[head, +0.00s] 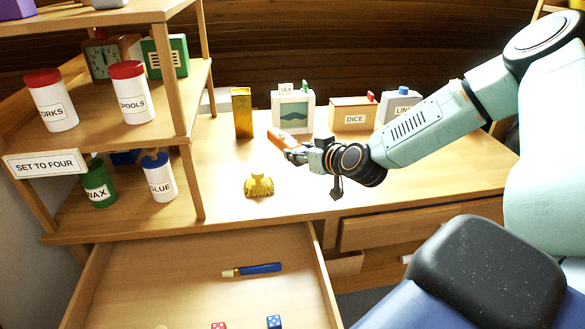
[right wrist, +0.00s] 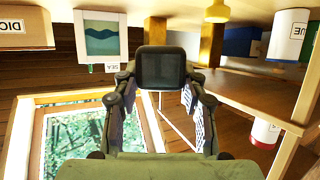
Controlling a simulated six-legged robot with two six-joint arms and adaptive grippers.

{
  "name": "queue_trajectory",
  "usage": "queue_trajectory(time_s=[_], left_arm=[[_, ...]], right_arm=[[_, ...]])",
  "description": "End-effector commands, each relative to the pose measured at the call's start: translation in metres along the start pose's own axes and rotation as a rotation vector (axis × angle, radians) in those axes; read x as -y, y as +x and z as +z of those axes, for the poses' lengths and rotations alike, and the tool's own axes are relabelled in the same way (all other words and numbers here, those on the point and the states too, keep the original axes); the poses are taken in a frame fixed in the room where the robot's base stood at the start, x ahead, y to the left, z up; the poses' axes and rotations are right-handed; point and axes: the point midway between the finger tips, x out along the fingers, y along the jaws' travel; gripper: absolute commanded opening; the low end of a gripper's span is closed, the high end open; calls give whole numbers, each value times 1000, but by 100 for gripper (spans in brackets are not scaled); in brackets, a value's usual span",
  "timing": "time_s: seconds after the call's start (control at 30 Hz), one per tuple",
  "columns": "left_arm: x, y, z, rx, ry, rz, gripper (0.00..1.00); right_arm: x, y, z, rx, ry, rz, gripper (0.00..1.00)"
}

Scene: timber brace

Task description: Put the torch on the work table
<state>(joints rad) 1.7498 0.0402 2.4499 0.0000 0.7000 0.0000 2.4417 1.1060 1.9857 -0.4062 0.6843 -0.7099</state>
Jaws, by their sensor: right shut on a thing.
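My right gripper (head: 292,148) reaches in from the right above the work table (head: 215,205). It is shut on an orange thing, which I take for the torch (head: 276,136), held over the back half of the tabletop. Fingers hide part of it. In the right wrist view, a dark squarish face (right wrist: 160,68) shows between the fingers; I cannot tell whether it is the torch's end. My left gripper is not in view.
A gold clawed piece (head: 259,186) stands on the table's front half. A gold block (head: 242,113), SEA box (head: 293,108) and DICE box (head: 353,114) line the back. The open drawer (head: 180,255) holds a blue-and-gold stick (head: 252,269) and dice. Shelves (head: 183,75) stand left.

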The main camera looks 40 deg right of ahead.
Motion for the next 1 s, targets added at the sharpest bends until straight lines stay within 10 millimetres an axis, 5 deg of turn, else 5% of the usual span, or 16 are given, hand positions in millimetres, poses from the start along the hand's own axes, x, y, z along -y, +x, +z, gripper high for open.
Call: queue_trajectory(time_s=[0.4, 1.0], left_arm=[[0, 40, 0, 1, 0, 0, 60], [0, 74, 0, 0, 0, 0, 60]], right_arm=[[-2, 15, 52, -1, 3, 9, 5], [-1, 36, 94, -1, 3, 7, 5]])
